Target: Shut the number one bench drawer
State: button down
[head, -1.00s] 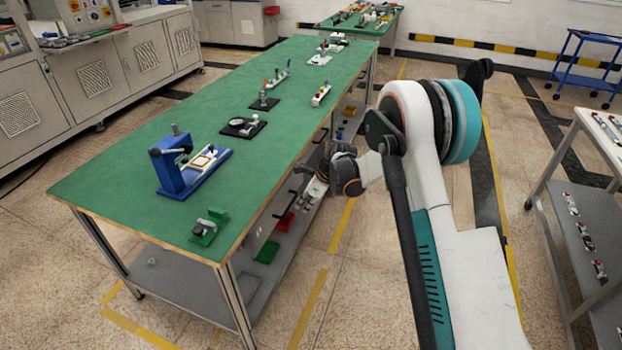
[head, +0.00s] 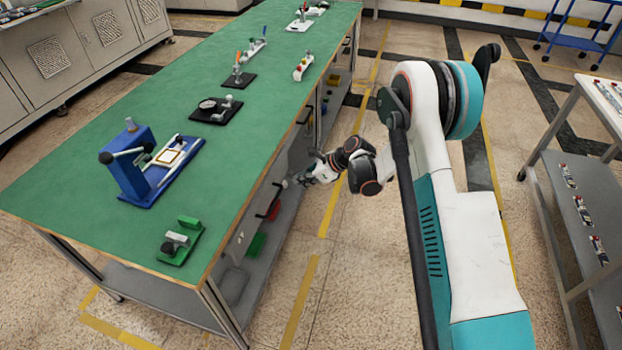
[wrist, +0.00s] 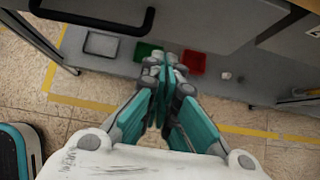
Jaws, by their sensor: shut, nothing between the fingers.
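The green-topped bench (head: 110,225) runs from front left to back right in the head view, with drawers under its right edge. A dark bar handle (head: 268,207) shows on that side. My gripper (head: 303,180) is beside the bench's right side. In the wrist view my gripper (wrist: 164,62) is shut and empty, in line with the gap between the handles, touching neither visibly.
The bench's lower shelf (wrist: 125,65) holds a grey tray (wrist: 101,43), a green bin (wrist: 147,51) and a red bin (wrist: 194,63). A blue press (head: 125,165) and other fixtures stand on top. A grey rack (head: 560,150) stands right; floor lies between.

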aim_at(275, 177)
jog(key=w+a+f+b, duration=0.2)
jog(key=a, duration=0.3)
jog(key=shift+a, duration=0.25)
jog(key=shift+a, duration=0.15)
jog(key=a, duration=0.1)
jog(key=w+a, duration=0.1)
jog(key=a, duration=0.2)
jog(key=shift+w+a+r, duration=0.1)
jog(key=shift+w, duration=0.15)
